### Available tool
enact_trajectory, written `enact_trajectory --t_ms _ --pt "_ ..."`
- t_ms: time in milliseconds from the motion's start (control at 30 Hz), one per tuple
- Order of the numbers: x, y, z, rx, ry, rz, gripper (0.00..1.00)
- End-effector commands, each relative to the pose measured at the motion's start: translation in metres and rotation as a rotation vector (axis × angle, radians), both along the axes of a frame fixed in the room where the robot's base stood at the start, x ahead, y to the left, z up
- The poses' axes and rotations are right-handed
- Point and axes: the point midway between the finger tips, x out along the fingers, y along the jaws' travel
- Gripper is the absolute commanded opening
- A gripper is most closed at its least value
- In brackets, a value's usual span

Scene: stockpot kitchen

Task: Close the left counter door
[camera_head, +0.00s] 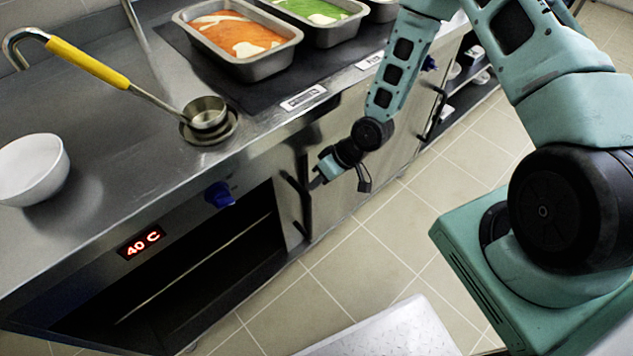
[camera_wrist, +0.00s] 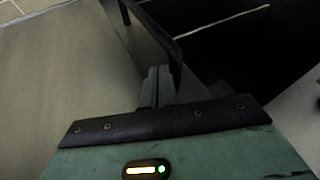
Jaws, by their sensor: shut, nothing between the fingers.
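My gripper (camera_head: 318,182) is shut and empty, low in front of the door and just right of the handle. In the wrist view the shut fingertips (camera_wrist: 158,72) are close beside the black handle (camera_wrist: 172,52); I cannot tell whether they touch it. My arm hides part of the door, and I cannot tell how far it stands ajar.
The oven (camera_head: 170,265) reads 40 C and has a blue knob (camera_head: 220,195). On the counter are a white bowl (camera_head: 32,168), a yellow-handled ladle (camera_head: 90,64) and food pans (camera_head: 238,38). Another black door handle (camera_head: 435,114) is farther right. Tiled floor (camera_head: 350,262) is open in front.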

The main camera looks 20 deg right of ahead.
Motion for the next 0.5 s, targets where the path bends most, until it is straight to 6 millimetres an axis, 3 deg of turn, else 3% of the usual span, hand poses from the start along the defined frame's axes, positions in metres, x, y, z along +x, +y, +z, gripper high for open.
enact_trajectory --t_ms 500 --pt "-0.0021 0.0057 -0.0009 0.000 0.000 0.000 0.00"
